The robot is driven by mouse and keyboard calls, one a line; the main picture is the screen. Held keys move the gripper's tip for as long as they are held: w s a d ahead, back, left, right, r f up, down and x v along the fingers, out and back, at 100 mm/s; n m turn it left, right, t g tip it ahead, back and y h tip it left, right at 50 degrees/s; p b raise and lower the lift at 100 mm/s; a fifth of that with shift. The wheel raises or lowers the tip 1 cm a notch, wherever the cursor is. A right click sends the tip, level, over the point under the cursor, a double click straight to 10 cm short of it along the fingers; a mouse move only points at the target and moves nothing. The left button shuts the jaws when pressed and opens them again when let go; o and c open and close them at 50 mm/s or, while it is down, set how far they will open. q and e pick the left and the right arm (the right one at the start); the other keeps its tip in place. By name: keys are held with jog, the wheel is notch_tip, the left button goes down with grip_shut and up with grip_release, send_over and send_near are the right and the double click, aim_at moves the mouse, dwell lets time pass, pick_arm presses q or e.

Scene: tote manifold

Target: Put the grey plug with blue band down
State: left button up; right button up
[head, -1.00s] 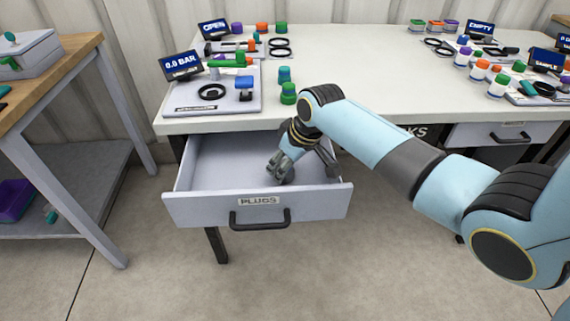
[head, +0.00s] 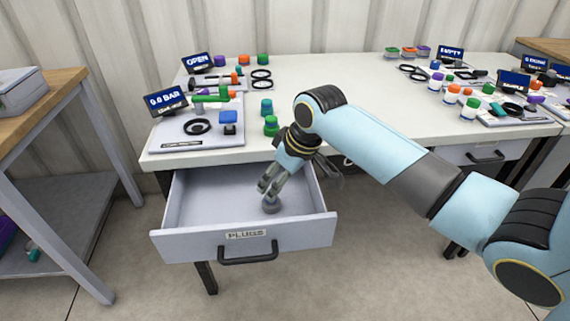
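The grey plug (head: 271,204) stands on the floor of the open drawer (head: 195,205), towards its right side. It is small here and I cannot make out a blue band on it. My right gripper (head: 298,184) reaches down into the drawer from the right, with its fingers spread apart. One finger is just above and beside the plug, the other is off to the right near the drawer's side wall. The plug looks free of the fingers, though the near finger partly overlaps its top. My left gripper is not in view.
The drawer front has a dark handle (head: 248,252) and a PLUGS label. A wooden-topped table (head: 30,110) stands at the left.

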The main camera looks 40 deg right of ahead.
jog(key=v, duration=0.4)
jog(key=shift+s+p, duration=0.1)
jog(key=shift+p, duration=0.2)
jog(key=s+a+r+m+h, duration=0.1)
jog(key=s+a+r, duration=0.15)
jog(key=s, duration=0.85)
jog(key=s+a+r+m+h, duration=0.1)
jog(key=s+a+r, duration=0.15)
jog(key=s, duration=0.85)
jog(key=s+d+f+g, duration=0.1)
jog(key=d+f, duration=0.1)
jog(key=f, duration=1.1)
jog(key=s+d+f+g, duration=0.1)
jog(key=f, duration=1.2)
jog(key=s+d+f+g+b, duration=0.1)
jog(key=s+f, duration=1.5)
jog(key=s, duration=0.2)
jog(key=shift+s+f, duration=0.15)
jog(key=shift+s, duration=0.1)
